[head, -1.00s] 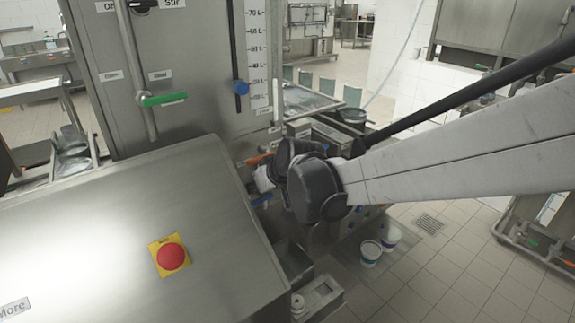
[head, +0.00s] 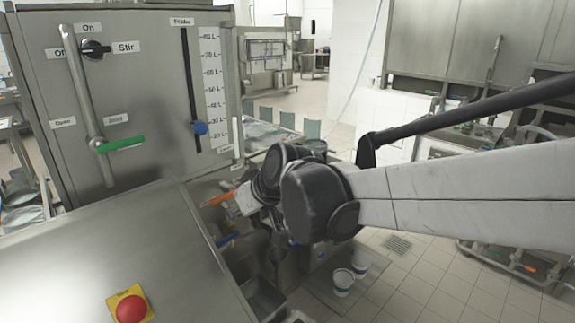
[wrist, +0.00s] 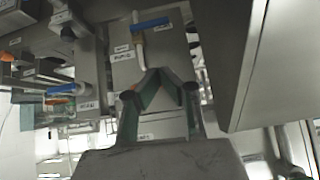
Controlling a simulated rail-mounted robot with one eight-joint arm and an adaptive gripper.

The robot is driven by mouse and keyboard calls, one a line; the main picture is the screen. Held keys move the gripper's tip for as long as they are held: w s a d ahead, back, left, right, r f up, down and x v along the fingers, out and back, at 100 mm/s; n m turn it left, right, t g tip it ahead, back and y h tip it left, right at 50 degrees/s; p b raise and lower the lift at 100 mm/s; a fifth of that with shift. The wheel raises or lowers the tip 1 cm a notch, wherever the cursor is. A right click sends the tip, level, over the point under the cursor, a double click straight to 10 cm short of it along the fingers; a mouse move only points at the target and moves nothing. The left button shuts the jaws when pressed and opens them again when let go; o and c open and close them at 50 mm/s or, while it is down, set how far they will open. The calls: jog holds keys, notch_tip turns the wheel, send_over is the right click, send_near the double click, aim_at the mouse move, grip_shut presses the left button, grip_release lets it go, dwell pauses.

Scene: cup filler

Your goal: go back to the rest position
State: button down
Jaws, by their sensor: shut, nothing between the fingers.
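My gripper (wrist: 155,78) shows in the wrist view with its two green-lined fingers meeting at the tips. It is shut and holds nothing. In the wrist view it points toward a grey metal panel with a blue-handled lever (wrist: 150,23) and small labels. In the head view my arm reaches in from the right, and its dark wrist joint hides the gripper's fingers. The arm's end is beside the filling machine (head: 75,165), over its lower right part, near an orange handle (head: 219,199) and a blue handle (head: 228,239).
A red emergency button (head: 130,308) sits on the machine's sloped cover. A green-handled lever (head: 121,144) and a blue slider knob (head: 200,128) are on its front. Two white tubs (head: 343,281) stand low at the right of the machine. The tiled floor at the right is mostly clear.

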jog(key=s+d+m+t+h+b, duration=0.1)
jog(key=s+d+m+h, duration=0.15)
jog(key=d, duration=0.75)
jog(key=s+d+m+h, duration=0.15)
jog(key=s+d, duration=0.25)
jog(key=d, duration=0.6)
jog(key=s+d+f+m+h, duration=0.1)
jog(key=s+d+f+m, duration=0.1)
jog(key=s+d, duration=0.4)
jog(key=s+d+f+m+h+b, duration=0.1)
jog(key=s+d+f+m+h, duration=0.1)
jog(key=s+d, duration=0.4)
jog(key=d+f+m, duration=0.1)
jog(key=d+f, duration=0.1)
jog(key=d, duration=0.2)
jog(key=shift+s+f+b, duration=0.25)
jog(key=shift+f+b, duration=0.05)
jog(key=shift+f, duration=0.05)
jog(key=c, duration=2.4)
grip_release()
jog(key=shift+t, duration=0.3)
jog(key=shift+c, duration=0.2)
